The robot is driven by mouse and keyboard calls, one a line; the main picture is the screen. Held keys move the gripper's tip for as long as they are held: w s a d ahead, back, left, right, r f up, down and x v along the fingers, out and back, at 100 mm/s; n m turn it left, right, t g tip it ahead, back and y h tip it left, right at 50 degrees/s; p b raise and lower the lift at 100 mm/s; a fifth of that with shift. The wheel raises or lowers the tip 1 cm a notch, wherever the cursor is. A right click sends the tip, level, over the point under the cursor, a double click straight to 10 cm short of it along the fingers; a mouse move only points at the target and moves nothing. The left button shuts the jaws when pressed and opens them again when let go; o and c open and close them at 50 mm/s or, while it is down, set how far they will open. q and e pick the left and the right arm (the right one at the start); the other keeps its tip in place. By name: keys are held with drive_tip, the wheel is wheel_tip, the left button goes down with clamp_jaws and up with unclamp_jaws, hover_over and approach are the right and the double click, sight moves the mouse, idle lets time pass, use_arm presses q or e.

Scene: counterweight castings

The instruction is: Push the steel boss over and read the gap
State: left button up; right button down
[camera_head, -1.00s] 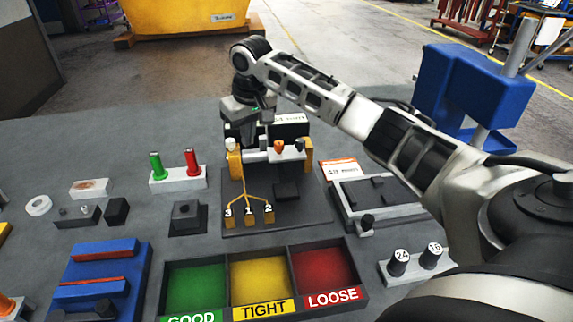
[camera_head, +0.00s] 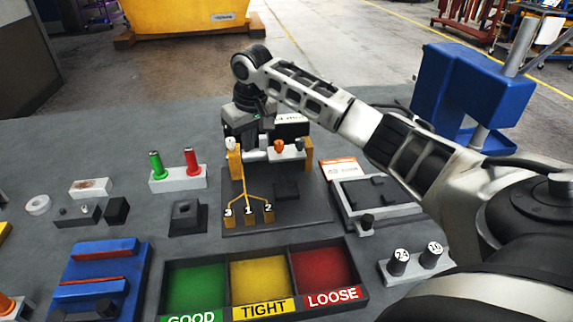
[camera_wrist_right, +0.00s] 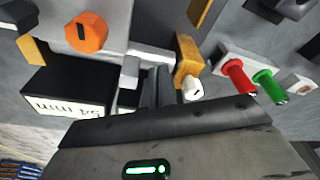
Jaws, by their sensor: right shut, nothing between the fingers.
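The fixture stands on a dark plate (camera_head: 316,208), with a yellow post (camera_head: 235,160) on its left and another (camera_head: 309,152) on its right. Between them is a light steel piece that looks like the boss (camera_head: 254,155); it also shows in the right wrist view (camera_wrist_right: 150,54). An orange knob (camera_head: 279,146) sits right of it. My right gripper (camera_wrist_right: 157,90) is shut and empty, pointing down at the boss beside the left post; I cannot tell whether it touches. In the head view my right wrist hides part of the fixture's back. My left gripper is not in view.
A tray with green, yellow and red bins (camera_head: 366,299) lies in front. Red and green pegs stand in a white block (camera_head: 178,180) at left. A box with a partly hidden label (camera_head: 292,119) stands behind the fixture.

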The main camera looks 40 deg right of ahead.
drive_tip(key=shift+s+d, duration=0.1)
drive_tip(key=shift+d, duration=0.05)
drive_tip(key=shift+s+d, duration=0.1)
drive_tip(key=shift+d, duration=0.1)
drive_tip(key=shift+s+d+f, duration=0.15)
drive_tip(key=shift+d, duration=0.05)
idle(1.1)
wheel_tip(320, 180, up, 7)
drive_tip(key=shift+a, duration=0.15)
idle(0.7)
